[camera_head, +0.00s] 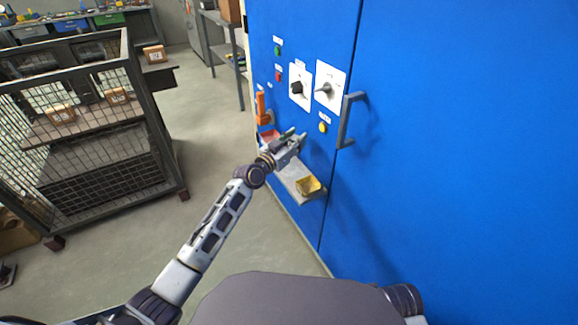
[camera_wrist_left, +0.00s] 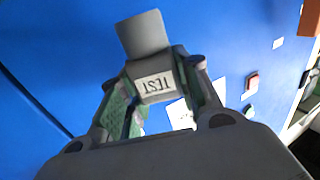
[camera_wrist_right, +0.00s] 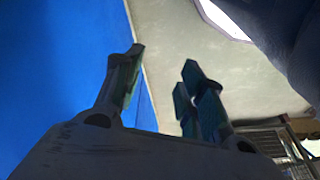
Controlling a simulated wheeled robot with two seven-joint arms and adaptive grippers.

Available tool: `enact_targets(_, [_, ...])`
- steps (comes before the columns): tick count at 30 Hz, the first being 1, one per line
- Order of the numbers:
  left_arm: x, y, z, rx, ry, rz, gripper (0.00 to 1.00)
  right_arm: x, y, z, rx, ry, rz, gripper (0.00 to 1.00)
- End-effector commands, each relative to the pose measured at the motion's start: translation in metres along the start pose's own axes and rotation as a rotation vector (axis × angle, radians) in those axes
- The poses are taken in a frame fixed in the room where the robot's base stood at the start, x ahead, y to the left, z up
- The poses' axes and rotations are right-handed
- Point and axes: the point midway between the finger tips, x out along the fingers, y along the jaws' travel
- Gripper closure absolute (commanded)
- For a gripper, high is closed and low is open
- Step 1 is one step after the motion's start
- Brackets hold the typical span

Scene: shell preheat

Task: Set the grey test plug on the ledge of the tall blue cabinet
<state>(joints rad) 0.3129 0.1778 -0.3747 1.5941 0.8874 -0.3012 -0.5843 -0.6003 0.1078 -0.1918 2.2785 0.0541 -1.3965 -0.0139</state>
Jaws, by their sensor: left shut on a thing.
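The grey test plug (camera_wrist_left: 145,38), with a white label reading TEST, is between the fingers of my left gripper (camera_wrist_left: 158,98) in the left wrist view. In the head view my left gripper (camera_head: 294,141) is in front of the tall blue cabinet (camera_head: 455,150), above the ledge (camera_head: 291,175). I cannot make out the plug clearly there, and the gripper hides part of the ledge. My right gripper (camera_wrist_right: 162,88) shows only in the right wrist view, open and empty, with the blue cabinet to its left.
An orange-handled item (camera_head: 261,106), knobs (camera_head: 324,89) and a door handle (camera_head: 348,120) are on the cabinet front. A mesh cage (camera_head: 85,140) stands left; floor between is clear.

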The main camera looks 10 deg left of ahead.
Motion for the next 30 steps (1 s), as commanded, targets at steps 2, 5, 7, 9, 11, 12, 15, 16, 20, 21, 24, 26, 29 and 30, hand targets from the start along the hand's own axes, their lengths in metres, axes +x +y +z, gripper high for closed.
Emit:
enact_targets(2, [0.0, 0.0, 0.003, 0.0, 0.0, 0.0, 0.96, -0.001, 0.0, 0.0, 0.0, 0.003, -0.001, 0.6])
enact_targets(5, [0.0, 0.0, 0.01, 0.0, -0.001, 0.001, 0.96, -0.003, -0.001, -0.001, -0.001, 0.009, -0.002, 0.6])
enact_targets(7, [0.0, 0.0, 0.017, 0.001, -0.002, 0.001, 0.96, -0.006, -0.002, -0.002, -0.001, 0.016, -0.004, 0.6])
enact_targets(9, [0.0, 0.0, 0.025, 0.0, -0.002, 0.001, 0.96, -0.01, -0.003, -0.003, -0.002, 0.024, -0.007, 0.6])
enact_targets(11, [0.0, 0.0, 0.031, 0.001, -0.001, 0.0, 0.96, -0.015, -0.004, -0.005, -0.004, 0.036, -0.009, 0.6])
enact_targets(12, [0.0, 0.0, 0.034, 0.0, -0.001, 0.001, 0.96, -0.017, -0.005, -0.006, -0.005, 0.041, -0.011, 0.6])
enact_targets(15, [0.0, 0.0, 0.043, 0.001, -0.002, 0.001, 0.96, -0.021, -0.006, -0.007, -0.006, 0.054, -0.015, 0.6])
enact_targets(16, [0.0, 0.0, 0.045, 0.001, -0.001, 0.001, 0.96, -0.022, -0.006, -0.007, -0.006, 0.057, -0.016, 0.6])
enact_targets(20, [0.0, 0.0, 0.054, 0.001, 0.0, -0.001, 0.96, -0.026, -0.008, -0.009, -0.007, 0.072, -0.022, 0.6])
enact_targets(21, [0.0, 0.0, 0.057, 0.001, 0.0, 0.0, 0.96, -0.02, -0.009, -0.008, -0.006, 0.076, -0.028, 0.6])
enact_targets(24, [0.0, 0.0, 0.061, 0.0, 0.0, 0.001, 0.96, -0.013, -0.011, -0.006, -0.004, 0.083, -0.035, 0.6])
enact_targets(26, [0.0, 0.0, 0.062, 0.0, 0.0, 0.001, 0.96, -0.011, -0.011, -0.007, -0.003, 0.087, -0.037, 0.6])
enact_targets(29, [0.0, 0.0, 0.062, 0.0, 0.0, 0.001, 0.96, -0.01, -0.011, -0.008, -0.002, 0.092, -0.039, 0.6])
enact_targets(30, [0.0, 0.0, 0.062, 0.001, 0.0, 0.001, 0.96, -0.009, -0.011, -0.008, -0.002, 0.093, -0.039, 0.6])
